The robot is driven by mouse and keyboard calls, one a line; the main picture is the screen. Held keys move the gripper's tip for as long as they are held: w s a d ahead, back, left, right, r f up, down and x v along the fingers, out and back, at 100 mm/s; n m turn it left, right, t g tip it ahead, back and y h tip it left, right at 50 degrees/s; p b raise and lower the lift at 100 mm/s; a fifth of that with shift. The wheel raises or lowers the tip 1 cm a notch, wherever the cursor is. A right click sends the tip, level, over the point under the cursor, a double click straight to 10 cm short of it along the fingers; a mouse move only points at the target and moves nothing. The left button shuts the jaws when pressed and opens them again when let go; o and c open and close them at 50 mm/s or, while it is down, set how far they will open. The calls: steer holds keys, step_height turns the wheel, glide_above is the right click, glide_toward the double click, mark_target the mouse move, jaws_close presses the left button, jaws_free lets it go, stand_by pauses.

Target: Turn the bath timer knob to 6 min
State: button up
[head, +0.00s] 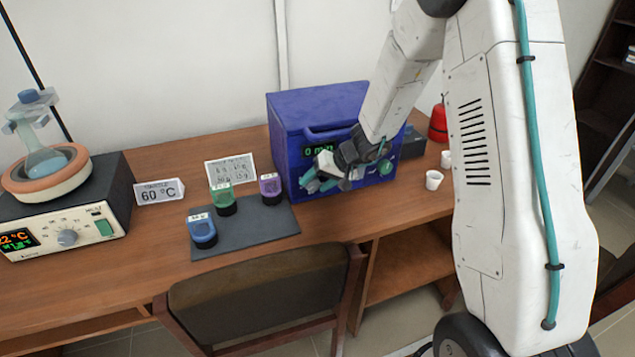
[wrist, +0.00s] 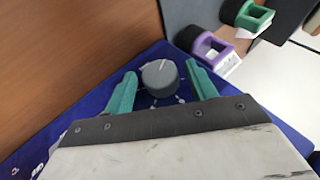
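The blue bath (head: 305,115) stands on the wooden desk, and its small green display (head: 316,150) seems to read "0 min". The grey round timer knob (wrist: 160,77) shows in the wrist view with a pale pointer line and marks around it on the blue panel. My gripper (wrist: 163,76) is open, with one teal finger on each side of the knob and gaps between fingers and knob. In the head view my gripper (head: 318,180) is at the bath's front and hides the knob. I cannot tell how deep the fingertips reach along the knob.
A dark mat (head: 240,236) with blue (head: 203,233), green (head: 222,200) and purple (head: 270,190) holders lies left of the bath. White cups (head: 433,180) stand to the right. A chair (head: 255,290) is in front.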

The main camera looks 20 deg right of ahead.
steer(key=c, duration=0.7)
steer(key=shift+c, duration=0.2)
steer(key=shift+d+f+m+y, duration=0.1)
steer(key=shift+d+m+y, duration=0.1)
steer(key=shift+y, duration=0.5)
steer(key=shift+d+f+m+y, duration=0.1)
steer(key=shift+m+y, duration=0.1)
steer(key=shift+y, duration=0.5)
steer(key=shift+f+m+t+y, duration=0.2)
steer(key=shift+m+t+y, duration=0.2)
steer(key=shift+y, duration=1.1)
steer(key=o, duration=1)
